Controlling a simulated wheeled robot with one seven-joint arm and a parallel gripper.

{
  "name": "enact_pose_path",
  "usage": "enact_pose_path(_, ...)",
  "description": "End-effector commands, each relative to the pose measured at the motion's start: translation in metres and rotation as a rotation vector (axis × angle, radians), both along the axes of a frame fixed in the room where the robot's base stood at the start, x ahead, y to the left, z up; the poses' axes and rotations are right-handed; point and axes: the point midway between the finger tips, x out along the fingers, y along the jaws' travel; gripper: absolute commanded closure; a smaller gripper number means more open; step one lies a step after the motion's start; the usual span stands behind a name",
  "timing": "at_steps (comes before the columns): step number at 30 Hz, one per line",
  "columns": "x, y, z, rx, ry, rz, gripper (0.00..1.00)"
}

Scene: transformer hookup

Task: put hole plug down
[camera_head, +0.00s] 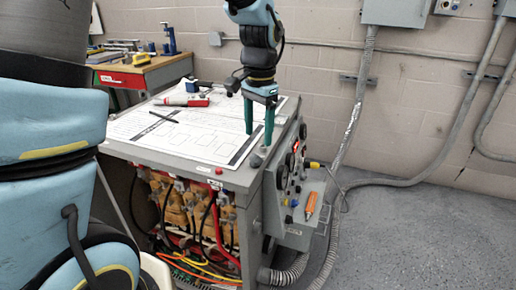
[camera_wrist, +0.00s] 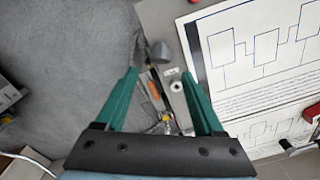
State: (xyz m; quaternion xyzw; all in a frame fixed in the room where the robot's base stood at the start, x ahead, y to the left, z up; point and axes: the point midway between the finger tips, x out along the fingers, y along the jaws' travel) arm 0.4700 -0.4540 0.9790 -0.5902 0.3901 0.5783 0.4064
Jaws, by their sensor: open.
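A small grey piece, which looks like the hole plug (camera_head: 256,160), sits at the near right corner of the grey transformer bench top (camera_head: 196,164). In the wrist view, the grey plug (camera_wrist: 161,52) shows just beyond and between the fingertips, by the bench edge. My gripper (camera_head: 259,139) points down over that corner with its green fingers apart. The wrist view also shows the fingers of my gripper (camera_wrist: 159,73) spread, with nothing clasped between them. I cannot tell the exact gap between fingertips and plug.
A printed diagram sheet (camera_head: 180,135) covers most of the bench top, with a red and white meter (camera_head: 187,101) on it. A control panel (camera_head: 290,170) with knobs and an orange tool (camera_head: 311,205) are at the right side. Open floor (camera_head: 410,220) lies right.

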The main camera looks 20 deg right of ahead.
Motion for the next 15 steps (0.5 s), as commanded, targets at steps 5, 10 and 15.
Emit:
enact_pose_path(5, 0.0, -0.001, 0.032, -0.003, -0.002, 0.0, 0.3)
enact_pose_path(10, -0.001, -0.001, 0.047, -0.001, 0.0, 0.0, 0.3)
enact_pose_path(15, -0.001, -0.001, 0.051, -0.001, 0.0, 0.0, 0.3)
